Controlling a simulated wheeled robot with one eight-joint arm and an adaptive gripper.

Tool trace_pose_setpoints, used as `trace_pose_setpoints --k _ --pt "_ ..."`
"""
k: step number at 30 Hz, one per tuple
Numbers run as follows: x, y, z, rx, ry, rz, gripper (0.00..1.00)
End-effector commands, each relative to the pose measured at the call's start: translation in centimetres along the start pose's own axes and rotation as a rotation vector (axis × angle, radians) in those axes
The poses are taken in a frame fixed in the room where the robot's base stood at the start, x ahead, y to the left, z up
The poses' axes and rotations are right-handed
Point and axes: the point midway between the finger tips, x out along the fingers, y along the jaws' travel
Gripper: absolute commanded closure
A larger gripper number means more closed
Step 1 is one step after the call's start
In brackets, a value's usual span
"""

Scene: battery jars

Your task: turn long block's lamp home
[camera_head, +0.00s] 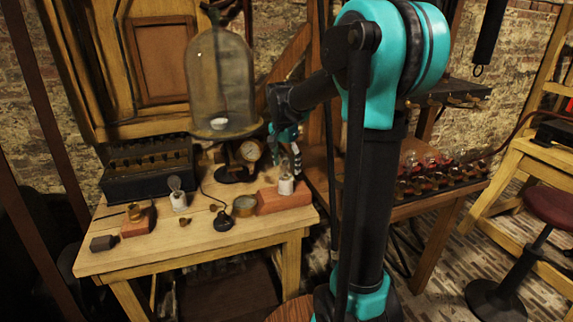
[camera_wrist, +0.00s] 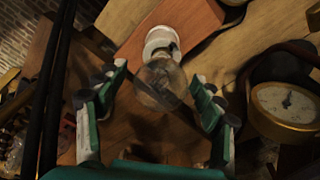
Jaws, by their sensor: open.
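The long block (camera_head: 284,201) is a reddish-brown wooden block at the right end of the pale table. A lamp with a white base (camera_head: 286,185) and a clear glass bulb stands on it. In the wrist view the long block (camera_wrist: 180,28) lies at the top, with the lamp's white base (camera_wrist: 160,38) on it. The glass bulb (camera_wrist: 160,84) shows between my fingers. My gripper (camera_wrist: 158,78) is open, one green-and-grey finger on each side of the bulb, with visible gaps. In the head view my gripper (camera_head: 287,157) is above the block at the bulb, partly hiding it.
A brass gauge (camera_head: 249,152) stands close behind the block and shows in the wrist view (camera_wrist: 287,103). A second lamp (camera_head: 178,196), a round brass dial (camera_head: 244,206) and a short block (camera_head: 139,220) are on the table. A glass bell jar (camera_head: 220,80) is behind.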

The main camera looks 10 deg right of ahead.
Motion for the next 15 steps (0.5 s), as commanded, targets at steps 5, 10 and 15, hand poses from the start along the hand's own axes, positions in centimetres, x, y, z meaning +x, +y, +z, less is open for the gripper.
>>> trace_pose_setpoints --k 5,10,15 --pt "0.08 0.01 0.00 0.000 0.000 0.000 0.32" --pt "0.07 0.01 0.00 0.000 0.000 0.000 0.43" --pt "0.06 0.01 0.00 0.000 0.000 0.000 0.64"
